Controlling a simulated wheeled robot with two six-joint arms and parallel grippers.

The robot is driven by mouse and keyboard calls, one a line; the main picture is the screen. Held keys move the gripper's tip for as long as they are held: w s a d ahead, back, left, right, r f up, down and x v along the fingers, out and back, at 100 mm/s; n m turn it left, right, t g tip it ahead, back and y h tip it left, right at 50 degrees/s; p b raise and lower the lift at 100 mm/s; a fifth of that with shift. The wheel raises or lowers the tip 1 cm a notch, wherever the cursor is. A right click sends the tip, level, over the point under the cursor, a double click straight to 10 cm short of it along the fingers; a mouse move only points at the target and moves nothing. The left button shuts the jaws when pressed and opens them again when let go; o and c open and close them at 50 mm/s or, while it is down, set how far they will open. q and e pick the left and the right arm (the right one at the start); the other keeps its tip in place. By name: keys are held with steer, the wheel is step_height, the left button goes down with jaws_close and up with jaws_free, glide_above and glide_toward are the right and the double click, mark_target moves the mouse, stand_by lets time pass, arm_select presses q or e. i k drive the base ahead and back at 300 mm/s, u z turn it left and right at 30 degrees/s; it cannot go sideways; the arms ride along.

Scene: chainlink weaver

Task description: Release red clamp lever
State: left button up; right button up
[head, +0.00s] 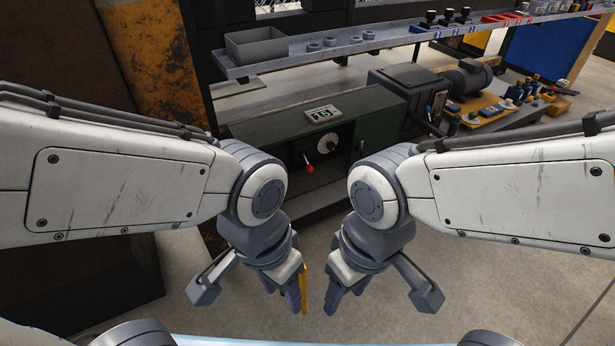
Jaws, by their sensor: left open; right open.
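A lever with a red knob (310,169) sticks out from the front of the dark green machine (265,127), below its small display; I cannot tell if this is the clamp lever. My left gripper (296,296) hangs low in front of the machine, open and apart from the lever. My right gripper (332,298) hangs just to its right, also open, with nothing seen between its fingers. Both grippers are nearer to me and lower in the picture than the red knob.
A grey shelf (290,56) with a grey bin (256,46) and several small parts runs above the machine. A lever with a blue knob (428,109) and a motor (468,77) stand to the right. Concrete floor (400,325) lies open below the grippers.

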mark_target(309, 168)
steer(key=u, duration=0.05)
steer(key=k, duration=0.1)
steer(key=z, duration=1.65)
steer(key=i, duration=2.7)
steer(key=u, duration=3.25)
